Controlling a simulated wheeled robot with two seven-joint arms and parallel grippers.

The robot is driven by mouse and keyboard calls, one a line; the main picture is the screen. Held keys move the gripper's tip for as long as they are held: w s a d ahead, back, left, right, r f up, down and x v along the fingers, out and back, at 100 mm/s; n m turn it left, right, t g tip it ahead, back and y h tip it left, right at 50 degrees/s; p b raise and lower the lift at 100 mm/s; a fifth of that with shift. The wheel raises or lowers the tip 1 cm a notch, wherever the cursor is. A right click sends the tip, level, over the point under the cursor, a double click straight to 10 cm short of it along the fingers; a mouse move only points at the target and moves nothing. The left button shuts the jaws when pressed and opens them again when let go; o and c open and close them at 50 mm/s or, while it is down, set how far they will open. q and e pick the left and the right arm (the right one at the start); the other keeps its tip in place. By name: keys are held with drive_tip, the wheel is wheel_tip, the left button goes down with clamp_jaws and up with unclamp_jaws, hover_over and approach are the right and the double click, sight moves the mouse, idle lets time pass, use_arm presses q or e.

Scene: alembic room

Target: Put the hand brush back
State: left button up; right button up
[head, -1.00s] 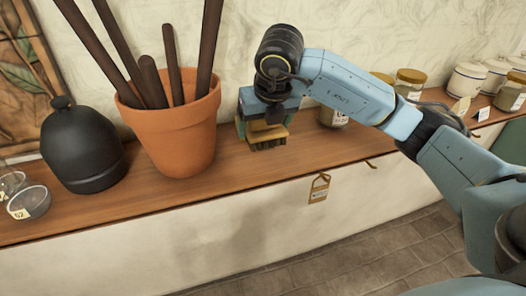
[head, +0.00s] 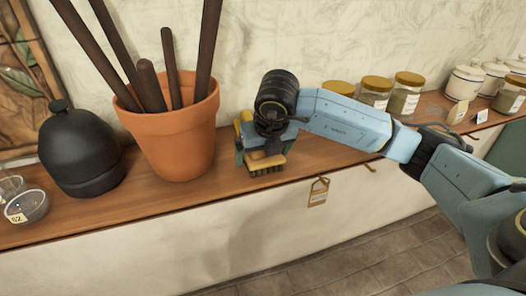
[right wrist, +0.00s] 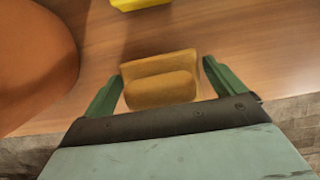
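The hand brush (head: 268,163) is tan with dark bristles facing down, at the shelf right of the terracotta pot. I cannot tell whether the bristles touch the wood. In the right wrist view the brush (right wrist: 160,82) lies between the two green fingers of my right gripper (right wrist: 162,75). The fingers sit close against its two sides, with at most a thin gap at the right. In the head view my right gripper (head: 264,157) is directly above and around the brush and hides part of it. My left gripper is out of view.
The terracotta pot (head: 178,135) with dark rods stands close left of the brush. A yellow object (head: 244,118) is just behind the gripper. A black jar (head: 78,150) and glassware are at left; lidded jars (head: 375,92) stand at right. A tag (head: 318,192) hangs from the shelf (head: 215,188) edge.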

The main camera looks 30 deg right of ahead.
drive_tip(key=shift+o, duration=0.2)
drive_tip(key=shift+r, duration=0.2)
drive_tip(key=v, duration=1.2)
drive_tip(key=shift+p, duration=0.3)
drive_tip(key=shift+f, duration=0.15)
